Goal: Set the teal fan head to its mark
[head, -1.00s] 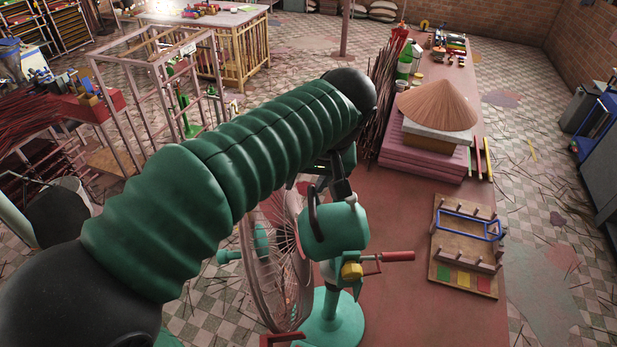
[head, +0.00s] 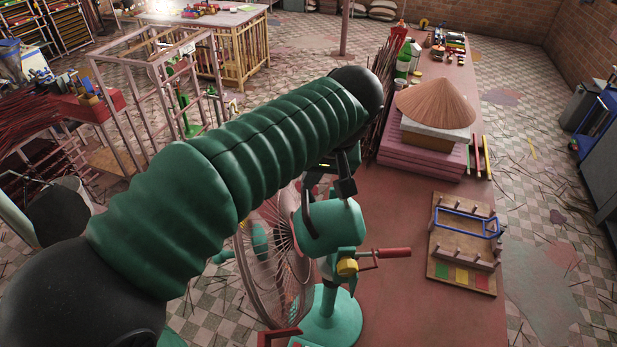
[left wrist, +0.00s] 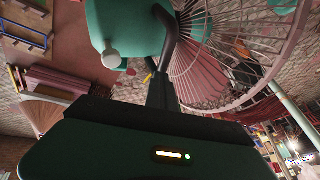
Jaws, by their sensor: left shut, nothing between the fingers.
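The teal fan head (head: 325,228) sits on a teal stand (head: 334,316) on the red-brown table, with its round wire cage (head: 268,275) facing left. A yellow knob (head: 347,266) and a red-handled lever (head: 393,253) are on its side. My left gripper (head: 345,188) is shut and empty at the top of the fan head, beside a dark curved bar; I cannot tell whether it touches. In the left wrist view the fan head (left wrist: 125,28), a pale knob (left wrist: 110,58) and the cage (left wrist: 215,65) are close to the fingers. I cannot make out the mark. My right gripper is not in view.
A wooden board (head: 462,272) with pegs, a blue frame and coloured squares lies right of the fan. A conical straw hat (head: 435,103) sits on stacked pink boards behind it. A red bracket (head: 278,338) is at the bottom edge. The table between fan and board is clear.

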